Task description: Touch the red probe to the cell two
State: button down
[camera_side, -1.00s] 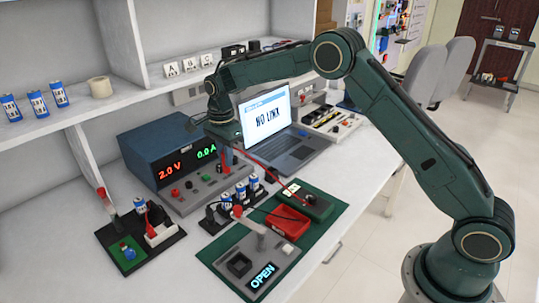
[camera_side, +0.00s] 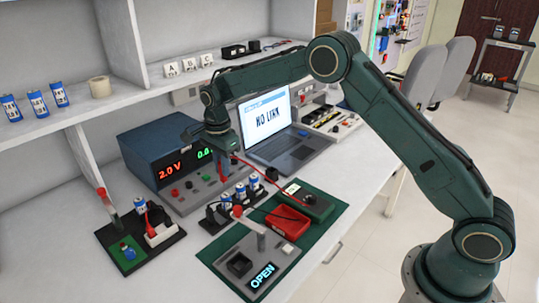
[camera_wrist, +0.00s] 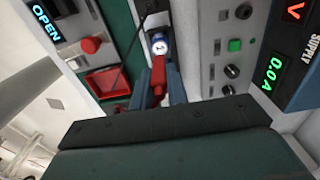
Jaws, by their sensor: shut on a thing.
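My gripper (camera_side: 222,168) is shut on the red probe (camera_wrist: 158,76), which shows between the two fingers in the wrist view. Its tip points towards the top of a blue and white cell (camera_wrist: 159,45); I cannot tell whether they touch. In the side view a row of blue and white cells stands upright in a black holder: a near-left one (camera_side: 225,202), a middle one (camera_side: 240,192) and a far-right one (camera_side: 253,182). The gripper is above and behind this row. Cell numbers are too small to read. A red lead (camera_side: 256,166) runs from the gripper.
The power supply (camera_side: 168,152) stands behind the gripper on the left, with a knob panel in front. The laptop (camera_side: 277,130) reads NO LINK. A green mat (camera_side: 322,215) holds a red tray (camera_side: 288,222) and a grey fixture whose display (camera_side: 262,276) reads OPEN. Another cell board is at left.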

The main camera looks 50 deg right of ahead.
aim_at(224, 181)
jog(key=shift+f, duration=1.4)
jog(key=shift+f, duration=0.45)
dwell(0.4)
jog(key=shift+r, duration=0.15)
dwell(0.9)
jog(key=shift+r, duration=2.9)
